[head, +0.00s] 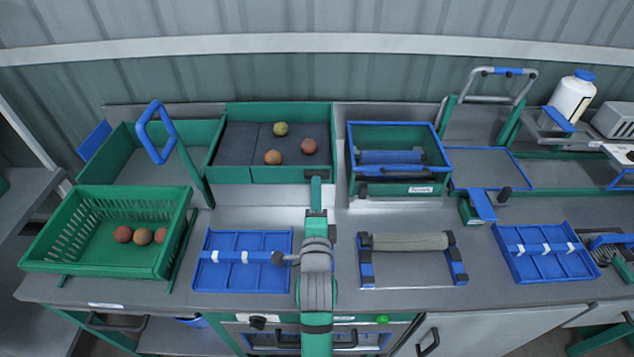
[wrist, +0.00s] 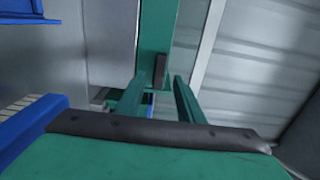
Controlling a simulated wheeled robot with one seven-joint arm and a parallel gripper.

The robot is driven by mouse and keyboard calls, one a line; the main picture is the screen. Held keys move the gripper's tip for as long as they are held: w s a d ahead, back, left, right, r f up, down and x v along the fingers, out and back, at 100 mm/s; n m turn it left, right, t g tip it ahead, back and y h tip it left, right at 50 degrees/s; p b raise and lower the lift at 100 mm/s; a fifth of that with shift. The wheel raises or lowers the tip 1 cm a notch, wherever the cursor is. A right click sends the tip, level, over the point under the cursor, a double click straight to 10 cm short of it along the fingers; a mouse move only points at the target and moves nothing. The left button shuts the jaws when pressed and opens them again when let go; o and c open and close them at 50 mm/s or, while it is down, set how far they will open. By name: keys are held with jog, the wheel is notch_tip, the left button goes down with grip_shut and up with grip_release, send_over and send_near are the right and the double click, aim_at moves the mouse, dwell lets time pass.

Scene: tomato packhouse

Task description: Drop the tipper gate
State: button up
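The tipper looks to be the green tray-like unit (head: 262,107) at the back, lined in dark grey, with one yellow-green and two reddish tomatoes in it. Its low green front panel (head: 290,175) may be the gate; I cannot tell for sure. My gripper (head: 316,184) is just in front of this panel's right end, pointing away from me. In the wrist view my gripper (wrist: 158,100) shows two green fingers apart, with no object seen held. Beyond them stands a green upright (wrist: 157,35) with a small dark piece (wrist: 160,70). Contact cannot be told.
Left are a green crate (head: 95,263) with tomatoes and a blue loop handle (head: 146,124). Right are a blue-rimmed bin (head: 398,127) and a roller (head: 405,241). Blue divided trays (head: 268,272) (head: 545,268) lie on the counter. A white bottle (head: 573,97) stands at the back right.

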jog(key=w, duration=0.4)
jog(key=shift+w+d, duration=0.1)
grip_shut()
